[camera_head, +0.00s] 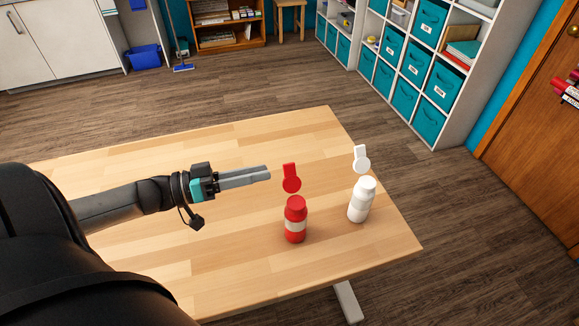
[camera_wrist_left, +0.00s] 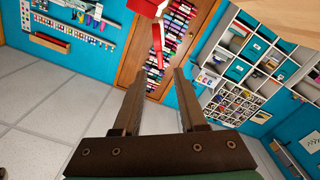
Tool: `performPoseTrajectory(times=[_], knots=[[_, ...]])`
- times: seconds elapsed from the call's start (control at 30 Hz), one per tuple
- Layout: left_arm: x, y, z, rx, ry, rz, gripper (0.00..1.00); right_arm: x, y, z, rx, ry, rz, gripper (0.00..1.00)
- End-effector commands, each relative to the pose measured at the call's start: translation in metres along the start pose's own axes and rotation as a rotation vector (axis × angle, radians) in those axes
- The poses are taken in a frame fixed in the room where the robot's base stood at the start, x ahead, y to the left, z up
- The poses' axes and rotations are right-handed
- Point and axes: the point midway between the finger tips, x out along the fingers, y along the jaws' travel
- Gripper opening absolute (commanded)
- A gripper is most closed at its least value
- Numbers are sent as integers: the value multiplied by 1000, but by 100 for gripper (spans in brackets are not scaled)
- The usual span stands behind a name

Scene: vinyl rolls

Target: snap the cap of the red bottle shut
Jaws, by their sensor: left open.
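The red bottle (camera_head: 295,233) stands upright on the wooden table, with a pale label band. Its red cap (camera_head: 291,179) is flipped open and stands up above the bottle's top. My left gripper (camera_head: 270,173) is open and empty, level, just left of the cap and apart from it. In the left wrist view the open fingers (camera_wrist_left: 158,74) point towards the red cap (camera_wrist_left: 157,50), seen narrow, with part of the red bottle (camera_wrist_left: 146,8) at the top edge. My right gripper is not in view.
A white bottle (camera_head: 360,204) with its white cap (camera_head: 361,159) open stands right of the red one, near the table's right edge. The table (camera_head: 240,260) is otherwise bare. Shelves with teal bins (camera_head: 420,65) and a wooden door (camera_head: 535,110) are beyond it.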

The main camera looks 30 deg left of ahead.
Motion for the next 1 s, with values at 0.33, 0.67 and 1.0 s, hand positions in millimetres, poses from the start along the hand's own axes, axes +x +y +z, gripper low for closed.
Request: performPoseTrajectory(times=[0.33, 0.67, 1.0], knots=[[55, 0, 0, 0, 2, 2, 41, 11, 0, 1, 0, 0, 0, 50], [72, 0, 0, 0, 0, 0, 41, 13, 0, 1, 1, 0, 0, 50], [72, 0, 0, -1, 0, 0, 30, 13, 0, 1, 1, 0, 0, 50]])
